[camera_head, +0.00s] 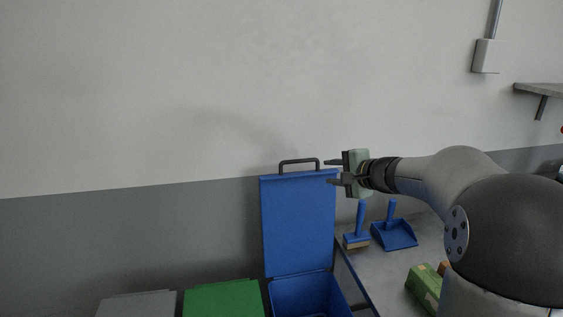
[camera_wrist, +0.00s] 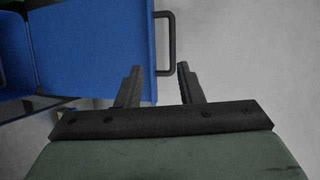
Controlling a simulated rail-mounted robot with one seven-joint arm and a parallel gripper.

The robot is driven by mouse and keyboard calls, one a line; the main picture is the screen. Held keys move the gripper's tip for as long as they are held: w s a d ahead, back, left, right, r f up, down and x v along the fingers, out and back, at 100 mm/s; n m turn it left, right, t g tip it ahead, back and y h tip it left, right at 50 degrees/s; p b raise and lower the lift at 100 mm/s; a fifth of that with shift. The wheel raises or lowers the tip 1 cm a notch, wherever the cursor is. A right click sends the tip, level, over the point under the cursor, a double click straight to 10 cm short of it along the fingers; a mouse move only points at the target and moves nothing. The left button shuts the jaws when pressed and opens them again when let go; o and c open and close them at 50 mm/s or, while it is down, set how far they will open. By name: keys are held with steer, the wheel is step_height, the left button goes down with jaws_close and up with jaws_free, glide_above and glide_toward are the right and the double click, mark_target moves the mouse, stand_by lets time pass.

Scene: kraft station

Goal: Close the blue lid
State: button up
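The blue lid (camera_head: 298,226) stands upright, open, on the back of a blue bin (camera_head: 310,295) in the head view. A dark handle (camera_head: 299,162) is on its top edge. My gripper (camera_head: 331,172) is just right of the lid's upper right corner, its fingers pointing left. In the wrist view the lid (camera_wrist: 95,45) fills the upper left, with the handle (camera_wrist: 170,42) ahead of the fingers. My gripper (camera_wrist: 158,80) is open there, with a gap between its fingers and nothing in it. Whether a finger touches the lid's edge I cannot tell.
A green lid (camera_head: 225,299) and a grey lid (camera_head: 138,305) lie to the left of the blue bin. A table (camera_head: 395,268) at right holds a blue brush (camera_head: 357,236), a blue dustpan (camera_head: 394,234) and a green box (camera_head: 424,286). The wall is close behind.

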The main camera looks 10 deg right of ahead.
steer(key=w+d, duration=0.1)
steer(key=p, duration=0.5)
glide_toward(300, 161)
steer(key=shift+m+t, duration=0.3)
steer(key=x, duration=0.9)
steer(key=shift+w+a+f, duration=0.1)
steer(key=shift+a+f, duration=0.15)
steer(key=shift+w+a+f, duration=0.25)
steer(key=shift+w+f, duration=0.05)
steer(key=shift+w, duration=0.2)
jaws_close()
